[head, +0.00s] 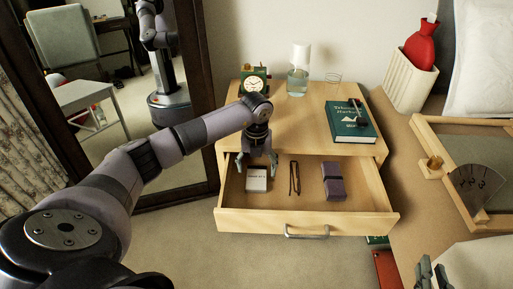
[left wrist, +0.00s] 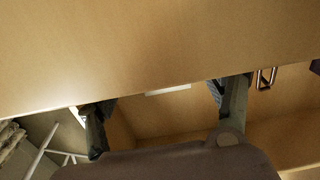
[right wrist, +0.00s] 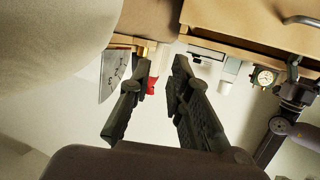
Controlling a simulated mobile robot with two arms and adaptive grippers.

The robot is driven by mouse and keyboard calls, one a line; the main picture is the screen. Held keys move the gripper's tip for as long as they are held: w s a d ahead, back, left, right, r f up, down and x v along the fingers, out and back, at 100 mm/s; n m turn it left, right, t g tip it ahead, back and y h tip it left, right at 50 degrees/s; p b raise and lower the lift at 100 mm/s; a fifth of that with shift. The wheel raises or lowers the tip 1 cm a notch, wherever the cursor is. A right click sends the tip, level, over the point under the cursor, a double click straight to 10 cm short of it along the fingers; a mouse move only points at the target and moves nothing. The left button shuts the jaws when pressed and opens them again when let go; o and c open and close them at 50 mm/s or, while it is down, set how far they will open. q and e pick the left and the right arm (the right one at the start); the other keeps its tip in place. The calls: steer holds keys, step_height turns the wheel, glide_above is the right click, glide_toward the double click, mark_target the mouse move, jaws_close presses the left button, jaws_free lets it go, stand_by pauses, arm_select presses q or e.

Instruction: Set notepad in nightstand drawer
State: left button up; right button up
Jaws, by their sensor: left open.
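The nightstand drawer (head: 300,220) is pulled open. A small white notepad (head: 256,184) with dark print lies flat in its left part. My left gripper (head: 257,163) is open directly above the notepad's far edge, its fingers pointing down into the drawer. I cannot tell whether they touch the pad. In the left wrist view a thin pale strip of the notepad (left wrist: 168,90) shows between the open fingers (left wrist: 160,105); the nightstand's wood hides the rest. My right gripper (head: 432,272) is open and empty by the bed, and its fingers show apart in the right wrist view (right wrist: 161,66).
The drawer also holds glasses (head: 294,178) and a purple case (head: 334,181). A mirror (head: 195,60) stands left.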

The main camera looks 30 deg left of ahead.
mark_target(256, 178)
arm_select(q)
step_height(256, 178, up, 8)
steer(key=p, duration=0.2)
steer(key=shift+r, duration=0.2)
arm_select(e)
steer(key=s+d+f+g+h, duration=0.1)
steer(key=s+d+f+g, duration=0.2)
steer(key=s+f+g, duration=0.3)
step_height(256, 178, down, 2)
steer(key=shift+s+f+h, duration=0.1)
steer(key=shift+s+h, duration=0.3)
steer(key=shift+s, duration=0.25)
arm_select(q)
steer(key=shift+s+f, duration=0.1)
